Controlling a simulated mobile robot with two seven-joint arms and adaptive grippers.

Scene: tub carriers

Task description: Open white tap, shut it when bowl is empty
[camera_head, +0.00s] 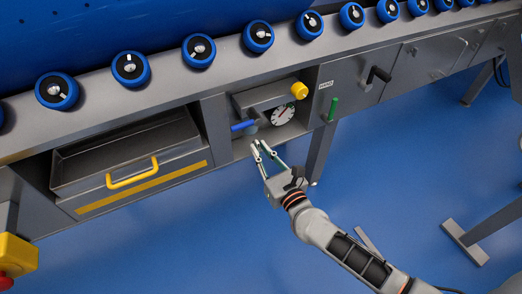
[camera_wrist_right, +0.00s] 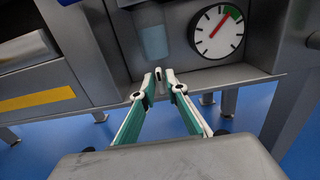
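A clear bluish bowl (camera_wrist_right: 153,40) hangs in the middle recess of the grey bench, left of a round gauge (camera_wrist_right: 216,30). In the head view the bowl (camera_head: 251,129) is small, beside a blue lever. A small pale piece, perhaps the white tap (camera_wrist_right: 158,80), shows below the bowl; I cannot make out its position. My right gripper (camera_head: 260,146) reaches up to just under the bowl. Its fingertips (camera_wrist_right: 158,75) stand a narrow gap apart, on either side of the pale piece; whether they touch it is unclear. My left gripper is out of view.
A blue lever (camera_head: 243,126), a yellow knob (camera_head: 299,90) and a green lever (camera_head: 333,108) are close around the recess. A drawer with a yellow handle (camera_head: 132,174) is at left. A red button on a yellow box (camera_head: 17,254) is at lower left.

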